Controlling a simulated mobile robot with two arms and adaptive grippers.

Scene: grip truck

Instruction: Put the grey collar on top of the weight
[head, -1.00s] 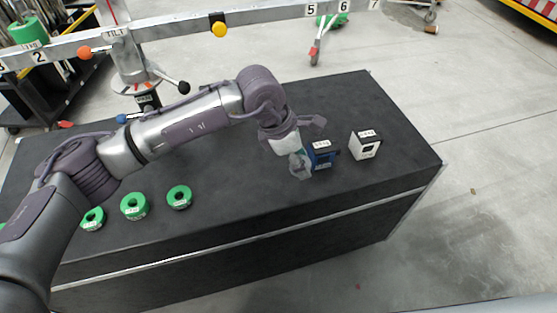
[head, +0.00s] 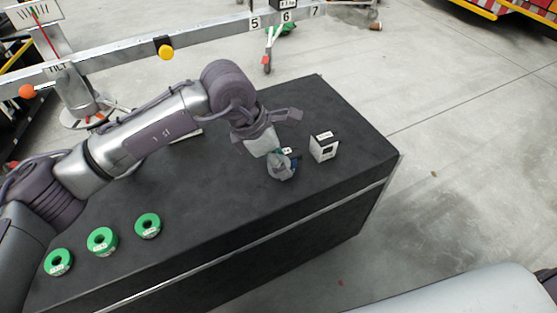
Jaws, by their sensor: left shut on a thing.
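My right gripper is not in view.
Three green rings, the left one (head: 59,262), the middle one (head: 103,241) and the right one (head: 148,226), lie at the table's (head: 215,215) left front. A numbered metal beam (head: 205,38) with a yellow knob (head: 166,52) crosses behind. The table's right end is clear.

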